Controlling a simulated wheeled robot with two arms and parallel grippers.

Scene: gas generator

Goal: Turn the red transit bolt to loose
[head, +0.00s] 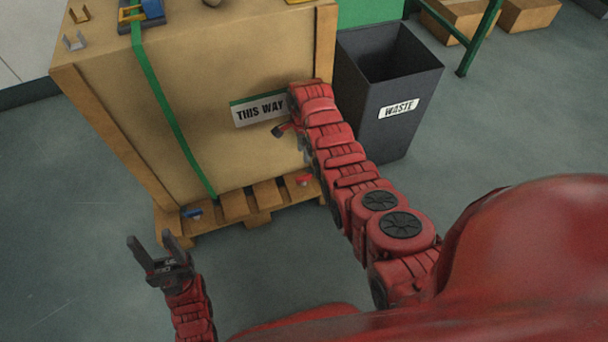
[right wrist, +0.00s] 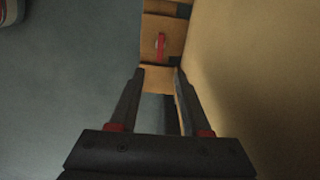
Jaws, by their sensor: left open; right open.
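The red transit bolt (head: 303,180) sits at the pallet's right front corner, low under the crate (head: 215,90). In the right wrist view the red bolt (right wrist: 161,46) shows as a small upright red piece on the wooden pallet. My right gripper (right wrist: 159,72) is open and empty, pointing down beside the crate face. The bolt appears beyond its fingertips, in line with the gap and apart from them. In the head view my right arm mostly hides this gripper. My left gripper (head: 149,240) is open and empty, in front of the pallet's left side.
A "THIS WAY" sign (head: 259,109) is on the crate face. A dark waste bin (head: 405,120) stands close right of the crate. The floor in front is clear.

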